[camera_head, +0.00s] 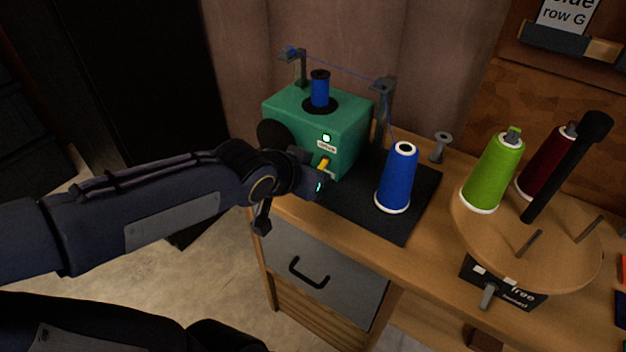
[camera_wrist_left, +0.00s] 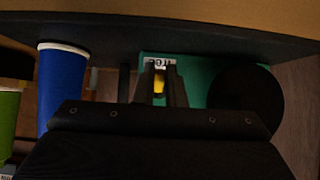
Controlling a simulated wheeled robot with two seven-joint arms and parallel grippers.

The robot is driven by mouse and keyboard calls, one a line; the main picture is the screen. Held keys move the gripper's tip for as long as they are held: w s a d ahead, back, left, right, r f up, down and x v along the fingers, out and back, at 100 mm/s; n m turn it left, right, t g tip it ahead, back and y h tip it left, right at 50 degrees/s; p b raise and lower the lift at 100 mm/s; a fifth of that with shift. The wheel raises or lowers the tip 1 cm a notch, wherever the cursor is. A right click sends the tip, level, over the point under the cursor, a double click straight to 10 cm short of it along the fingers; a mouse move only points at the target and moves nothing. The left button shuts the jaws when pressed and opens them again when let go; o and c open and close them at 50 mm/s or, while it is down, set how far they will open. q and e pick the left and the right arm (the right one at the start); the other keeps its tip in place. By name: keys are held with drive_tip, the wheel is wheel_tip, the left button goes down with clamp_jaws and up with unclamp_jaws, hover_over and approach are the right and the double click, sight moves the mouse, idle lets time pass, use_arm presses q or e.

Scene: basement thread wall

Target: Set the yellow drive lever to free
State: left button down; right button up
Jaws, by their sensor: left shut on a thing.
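The green winder box (camera_head: 318,122) stands on the bench with a blue bobbin (camera_head: 320,88) on top. The yellow drive lever (camera_head: 324,163) sits on its front face, below a small white label and a lit light. My left gripper (camera_head: 319,180) is at this face, shut on the lever and partly hiding it. The lever's exact setting is hard to tell. My right gripper is not in view.
A blue thread cone (camera_head: 397,178) stands on a dark mat (camera_head: 350,203) right of the box, its thread running up to guide posts. A round wooden turntable (camera_head: 575,250) holds green (camera_head: 493,172) and dark red cones. A grey drawer (camera_head: 325,265) is below.

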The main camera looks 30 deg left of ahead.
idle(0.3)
use_arm(q)
drive_tip(key=c, duration=1.5)
unclamp_jaws()
drive_tip(key=shift+r, duration=0.1)
drive_tip(key=shift+s+r, duration=0.25)
drive_tip(key=p+v, duration=0.2)
drive_tip(key=v, duration=0.5)
drive_tip(key=shift+s+f, duration=0.1)
